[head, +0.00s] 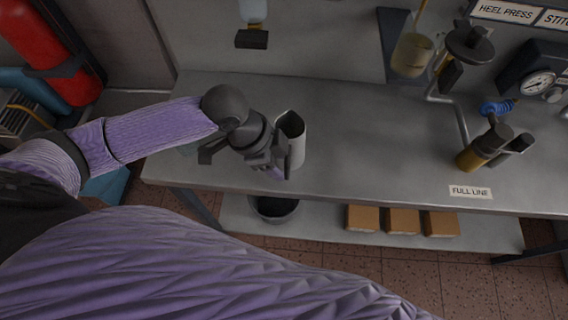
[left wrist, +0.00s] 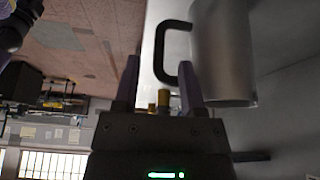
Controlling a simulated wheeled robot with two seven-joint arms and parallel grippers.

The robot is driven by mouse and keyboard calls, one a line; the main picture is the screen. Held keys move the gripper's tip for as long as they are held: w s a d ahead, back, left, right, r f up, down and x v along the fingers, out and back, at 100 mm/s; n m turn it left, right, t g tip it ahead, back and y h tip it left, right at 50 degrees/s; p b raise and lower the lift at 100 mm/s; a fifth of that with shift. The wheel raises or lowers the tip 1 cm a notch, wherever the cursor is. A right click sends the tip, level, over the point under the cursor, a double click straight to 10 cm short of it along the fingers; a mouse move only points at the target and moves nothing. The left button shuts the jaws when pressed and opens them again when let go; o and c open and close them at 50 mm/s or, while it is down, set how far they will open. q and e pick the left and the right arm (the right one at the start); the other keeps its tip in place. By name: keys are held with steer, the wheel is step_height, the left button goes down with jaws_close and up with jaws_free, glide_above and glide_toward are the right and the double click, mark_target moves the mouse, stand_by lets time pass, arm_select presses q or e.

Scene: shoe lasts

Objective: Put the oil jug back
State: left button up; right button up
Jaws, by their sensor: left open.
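The oil jug (head: 297,145), a grey metal cylinder with an open top and dark inside, stands upright on the metal bench near its front left part. My left gripper (head: 276,160) is at the jug's left side, low down by its handle side. In the left wrist view the jug (left wrist: 225,50) shows its shiny wall and black handle (left wrist: 171,45). The open fingers of my left gripper (left wrist: 160,75) point at the handle, its end appearing between them; whether they touch it I cannot tell. My right gripper is not in view.
The metal bench (head: 370,150) is clear right of the jug. A brass fitting with dark knobs (head: 475,158), a gauge (head: 538,83) and a FULL LINE label (head: 470,192) are at the right. A bowl (head: 273,208) and brown blocks (head: 403,221) sit on the lower shelf.

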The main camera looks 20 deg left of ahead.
arm_select(q)
steer(key=p+v, duration=0.1)
steer(key=v, duration=0.7)
steer(key=shift+p, duration=0.35)
steer(key=shift+r, duration=0.1)
stand_by(0.6)
